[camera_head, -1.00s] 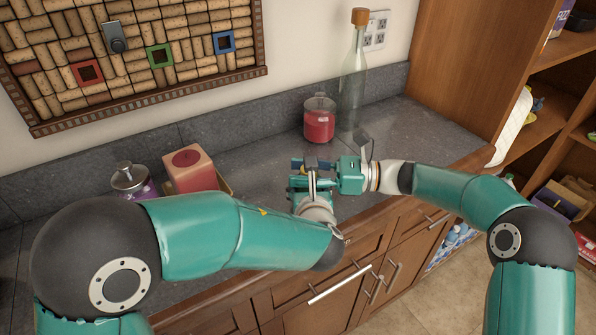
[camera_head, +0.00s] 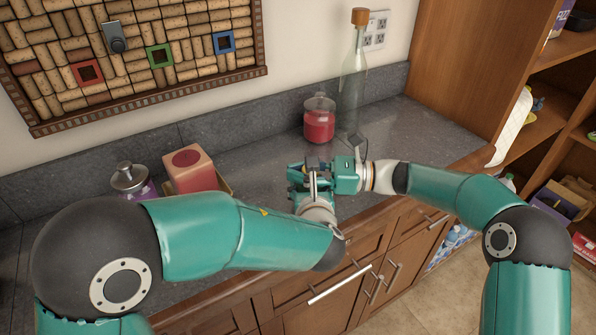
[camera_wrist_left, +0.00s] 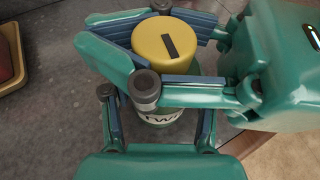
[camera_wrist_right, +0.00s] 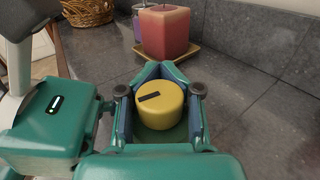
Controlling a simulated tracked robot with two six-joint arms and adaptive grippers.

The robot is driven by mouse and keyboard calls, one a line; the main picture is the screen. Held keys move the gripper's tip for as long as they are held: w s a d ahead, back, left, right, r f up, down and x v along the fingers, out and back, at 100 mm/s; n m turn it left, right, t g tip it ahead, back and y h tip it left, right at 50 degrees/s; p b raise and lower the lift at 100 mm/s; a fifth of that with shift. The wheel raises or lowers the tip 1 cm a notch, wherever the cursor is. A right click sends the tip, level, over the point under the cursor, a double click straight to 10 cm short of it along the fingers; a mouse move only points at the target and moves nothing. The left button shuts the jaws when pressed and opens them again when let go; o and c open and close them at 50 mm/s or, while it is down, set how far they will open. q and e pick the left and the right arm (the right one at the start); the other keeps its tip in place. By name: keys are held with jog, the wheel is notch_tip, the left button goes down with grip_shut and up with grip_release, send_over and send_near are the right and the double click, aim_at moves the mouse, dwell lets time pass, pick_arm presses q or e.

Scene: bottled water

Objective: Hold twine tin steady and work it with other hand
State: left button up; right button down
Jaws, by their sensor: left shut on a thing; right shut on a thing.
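The twine tin shows in the left wrist view with a yellow lid (camera_wrist_left: 162,44) bearing a black bar and a pale label (camera_wrist_left: 166,117) reading "TW". In the right wrist view the lid (camera_wrist_right: 160,108) sits between my right fingers. My left gripper (camera_wrist_left: 157,118) comes from below in its wrist view and is shut on the tin's lower body. My right gripper (camera_wrist_right: 160,92) is shut around the lid end, above the left one. In the head view the left gripper (camera_head: 309,180) and right gripper (camera_head: 322,170) meet over the counter and largely hide the tin.
A red-filled jar (camera_head: 319,124) and a tall glass bottle (camera_head: 353,80) stand behind the grippers. A reddish square candle (camera_head: 190,171) on a tray and a lidded jar (camera_head: 130,178) stand to the left. The counter (camera_head: 425,130) is clear at the right.

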jog(key=shift+w+d, duration=0.15)
jog(key=shift+d, duration=0.1)
jog(key=shift+w+d+m+t, duration=0.15)
jog(key=shift+m+t, duration=0.65)
jog(key=shift+t, duration=0.6)
jog(key=c, duration=1.1)
grip_release()
jog(key=d, duration=0.4)
jog(key=s+d, duration=0.1)
jog(key=d, duration=0.2)
jog(key=s+d, duration=0.1)
jog(key=d, duration=0.3)
jog(key=shift+d, duration=0.3)
